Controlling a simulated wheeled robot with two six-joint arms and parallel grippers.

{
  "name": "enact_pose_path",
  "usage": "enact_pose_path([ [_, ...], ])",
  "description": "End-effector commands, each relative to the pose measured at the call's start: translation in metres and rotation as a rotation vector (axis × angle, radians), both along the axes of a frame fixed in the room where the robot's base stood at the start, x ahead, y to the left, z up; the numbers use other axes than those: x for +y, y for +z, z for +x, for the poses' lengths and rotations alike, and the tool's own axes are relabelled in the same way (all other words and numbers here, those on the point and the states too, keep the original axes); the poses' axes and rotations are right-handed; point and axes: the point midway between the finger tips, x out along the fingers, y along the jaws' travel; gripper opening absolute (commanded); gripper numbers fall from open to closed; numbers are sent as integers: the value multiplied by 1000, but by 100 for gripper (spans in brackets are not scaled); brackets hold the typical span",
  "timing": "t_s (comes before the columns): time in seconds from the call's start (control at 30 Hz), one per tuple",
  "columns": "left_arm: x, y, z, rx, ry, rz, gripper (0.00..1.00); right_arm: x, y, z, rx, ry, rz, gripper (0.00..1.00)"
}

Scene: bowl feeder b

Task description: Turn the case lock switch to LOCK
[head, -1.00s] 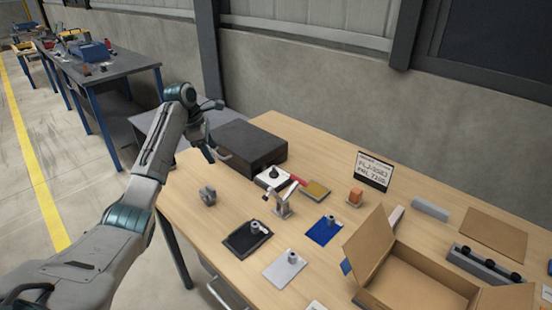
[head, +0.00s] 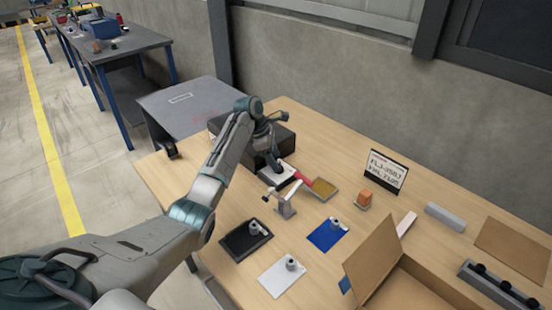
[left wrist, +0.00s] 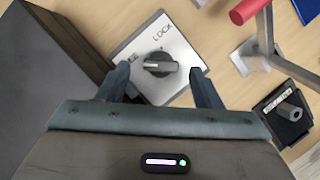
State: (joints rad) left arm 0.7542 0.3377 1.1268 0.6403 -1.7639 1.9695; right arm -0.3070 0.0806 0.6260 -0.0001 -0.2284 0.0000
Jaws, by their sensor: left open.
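The case lock switch shows in the left wrist view as a black knob (left wrist: 160,65) on a white plate (left wrist: 144,42). The word LOCK is printed above the knob, and a second label at its left is partly hidden by a finger. The knob's bar lies nearly level in that picture, not in line with LOCK. My left gripper (left wrist: 157,71) is open, with one finger on each side of the knob; contact cannot be told. In the head view the left gripper (head: 274,168) covers much of the switch plate (head: 291,183). My right gripper is not in view.
A dark case (head: 282,138) stands right behind the switch. A metal stand with a red-handled lever (head: 285,205) is close in front.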

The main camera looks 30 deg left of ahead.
Motion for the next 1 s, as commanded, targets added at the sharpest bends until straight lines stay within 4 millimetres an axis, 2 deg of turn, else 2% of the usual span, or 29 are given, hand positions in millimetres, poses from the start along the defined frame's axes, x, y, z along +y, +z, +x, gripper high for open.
enact_pose_path([
  [0.03,-2,-5,0,2,0,-1,59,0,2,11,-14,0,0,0],
  [0.17,-5,-12,2,2,1,0,59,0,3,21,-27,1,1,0],
  [0.43,-5,-14,2,0,0,1,59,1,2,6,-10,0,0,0],
  [0.47,-5,-14,2,0,0,1,57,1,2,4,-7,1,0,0],
  [0.6,-5,-14,2,0,0,1,30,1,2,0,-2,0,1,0],
  [0.7,-5,-14,2,0,0,1,15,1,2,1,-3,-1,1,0],
  [1.0,-5,-12,3,1,-32,0,15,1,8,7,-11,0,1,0],
])
